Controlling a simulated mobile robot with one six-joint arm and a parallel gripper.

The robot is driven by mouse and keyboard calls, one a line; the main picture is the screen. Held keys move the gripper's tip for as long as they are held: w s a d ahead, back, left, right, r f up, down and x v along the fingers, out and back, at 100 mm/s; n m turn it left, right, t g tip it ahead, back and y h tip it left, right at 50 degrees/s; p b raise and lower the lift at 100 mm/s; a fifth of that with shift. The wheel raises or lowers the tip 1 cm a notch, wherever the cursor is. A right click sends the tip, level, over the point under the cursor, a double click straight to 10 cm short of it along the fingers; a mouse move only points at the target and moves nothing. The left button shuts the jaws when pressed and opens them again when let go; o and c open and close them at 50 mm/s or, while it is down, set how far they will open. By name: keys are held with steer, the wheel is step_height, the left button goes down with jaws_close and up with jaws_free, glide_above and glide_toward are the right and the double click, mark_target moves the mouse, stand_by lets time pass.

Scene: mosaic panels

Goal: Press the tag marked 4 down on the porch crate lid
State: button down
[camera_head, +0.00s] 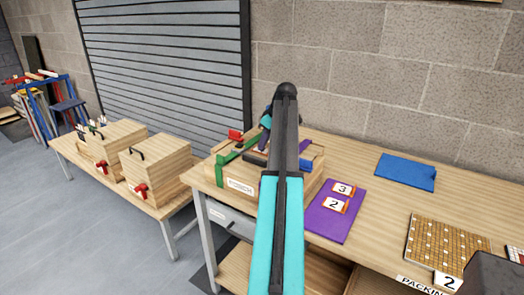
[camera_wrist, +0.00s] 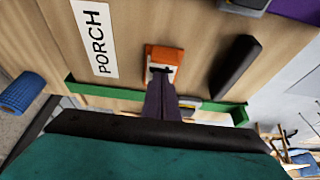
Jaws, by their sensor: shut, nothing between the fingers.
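In the wrist view an orange tag (camera_wrist: 166,54) with a white face lies on the wooden crate lid (camera_wrist: 195,35), right of a white PORCH label (camera_wrist: 93,37). My gripper (camera_wrist: 160,76) is shut and empty. Its fingertips are over the tag's white face and appear to touch it; a gap cannot be ruled out. They cover most of the marking, so I cannot read the number. In the head view the crate (camera_head: 229,174) stands at the bench's left end, and my arm hides much of its lid, the tag and my fingertips.
A green strip (camera_wrist: 105,91) and a dark bar (camera_wrist: 235,68) lie close to the fingers. Tags 3 (camera_head: 343,189) and 2 (camera_head: 334,205) lie on a purple mat (camera_head: 322,223) right of the crate.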

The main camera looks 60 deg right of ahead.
step_height(320, 180, up, 8)
steer(key=p, duration=0.4)
stand_by(0.9)
stand_by(0.4)
